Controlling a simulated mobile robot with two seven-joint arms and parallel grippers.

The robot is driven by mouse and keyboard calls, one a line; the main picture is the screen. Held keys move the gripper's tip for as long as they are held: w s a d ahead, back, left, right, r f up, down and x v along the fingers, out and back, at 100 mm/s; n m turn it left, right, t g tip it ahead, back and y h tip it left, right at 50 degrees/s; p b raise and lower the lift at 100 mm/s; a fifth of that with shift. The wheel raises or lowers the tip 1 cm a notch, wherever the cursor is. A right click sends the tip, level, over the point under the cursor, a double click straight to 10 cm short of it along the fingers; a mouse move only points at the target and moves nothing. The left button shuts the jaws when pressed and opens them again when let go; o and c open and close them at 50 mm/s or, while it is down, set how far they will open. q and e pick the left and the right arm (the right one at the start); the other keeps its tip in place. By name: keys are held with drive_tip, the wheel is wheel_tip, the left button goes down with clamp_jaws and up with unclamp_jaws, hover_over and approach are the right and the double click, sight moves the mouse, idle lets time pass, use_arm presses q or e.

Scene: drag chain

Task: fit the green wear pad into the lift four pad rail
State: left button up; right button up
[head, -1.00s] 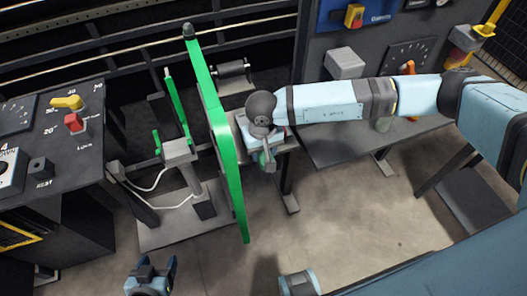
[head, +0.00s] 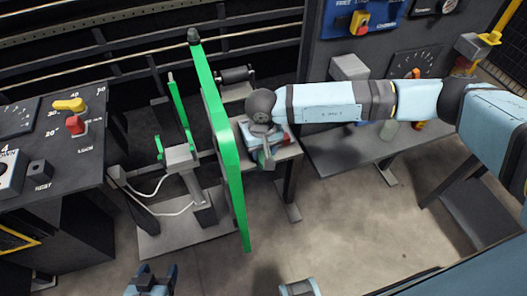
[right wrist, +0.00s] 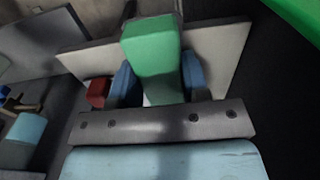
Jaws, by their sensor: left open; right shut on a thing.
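The green wear pad (right wrist: 150,55) is a green block between the two blue fingers of my right gripper (right wrist: 154,85) in the right wrist view. The right gripper is shut on it, above a pale grey plate (right wrist: 212,45). In the head view the right gripper (head: 266,155) is over a small bench, just right of a tall green bar (head: 222,130); the pad is hard to make out there. My left gripper (head: 152,280) is open and empty at the bottom edge. I cannot tell which part is the lift four pad rail.
A red block (right wrist: 97,92) lies left of the pad. A grey stand (head: 183,160) with white cables is left of the green bar. A control panel (head: 65,125) stands at far left, and a grey bench (head: 345,150) is at right. The floor (head: 330,215) in front is clear.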

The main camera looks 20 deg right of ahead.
drive_tip(key=shift+w, duration=0.25)
drive_tip(key=shift+s, duration=0.1)
drive_tip(key=shift+s+b, duration=0.3)
drive_tip(key=shift+s, duration=1.2)
drive_tip(key=shift+b, duration=0.5)
idle(0.3)
drive_tip(key=shift+b, duration=0.3)
drive_tip(key=shift+b, duration=0.4)
idle(0.5)
idle(0.6)
